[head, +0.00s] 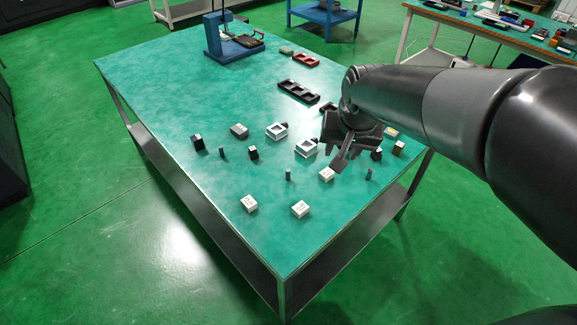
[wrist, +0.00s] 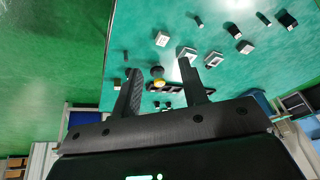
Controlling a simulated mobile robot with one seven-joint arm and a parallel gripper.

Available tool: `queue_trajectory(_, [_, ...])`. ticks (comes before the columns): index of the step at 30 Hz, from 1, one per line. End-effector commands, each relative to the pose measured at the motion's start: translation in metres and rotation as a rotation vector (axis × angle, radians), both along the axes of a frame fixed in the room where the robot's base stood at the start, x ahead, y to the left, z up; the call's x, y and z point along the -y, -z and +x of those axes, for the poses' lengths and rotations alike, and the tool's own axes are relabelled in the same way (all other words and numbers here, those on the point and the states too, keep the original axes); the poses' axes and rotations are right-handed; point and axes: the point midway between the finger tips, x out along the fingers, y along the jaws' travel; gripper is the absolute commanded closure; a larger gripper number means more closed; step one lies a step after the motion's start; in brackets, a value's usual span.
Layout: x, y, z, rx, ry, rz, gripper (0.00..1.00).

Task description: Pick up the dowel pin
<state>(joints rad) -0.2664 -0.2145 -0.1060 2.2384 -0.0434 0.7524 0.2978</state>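Three small grey upright cylinders that look like dowel pins stand on the green table in the head view: one at the left (head: 222,152), one in the middle (head: 288,174) and one at the right (head: 369,174). Small grey pins also show in the wrist view, one near the top middle (wrist: 198,21) and one at the upper right (wrist: 263,18). My gripper (head: 335,157) is above the table's right part, between the middle and right pins and apart from them. In the wrist view my gripper (wrist: 160,72) is open, its two fingers apart with nothing held.
White blocks (head: 249,204) (head: 300,209) lie near the front; another (head: 327,174) is just below my gripper. Hollow white blocks (head: 277,130) and dark blocks (head: 198,143) stand close by. A black tray (head: 298,91) and blue press (head: 222,40) are farther back. The table's left is clear.

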Motion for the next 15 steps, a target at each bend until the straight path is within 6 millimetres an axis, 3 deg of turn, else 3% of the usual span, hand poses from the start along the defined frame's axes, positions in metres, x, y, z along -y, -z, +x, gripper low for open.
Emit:
queue_trajectory(6, [-0.037, 0.041, 0.054, -0.050, 0.029, -0.008, 0.60])
queue_trajectory(15, [-0.094, 0.113, 0.112, -0.087, 0.072, -0.044, 0.60])
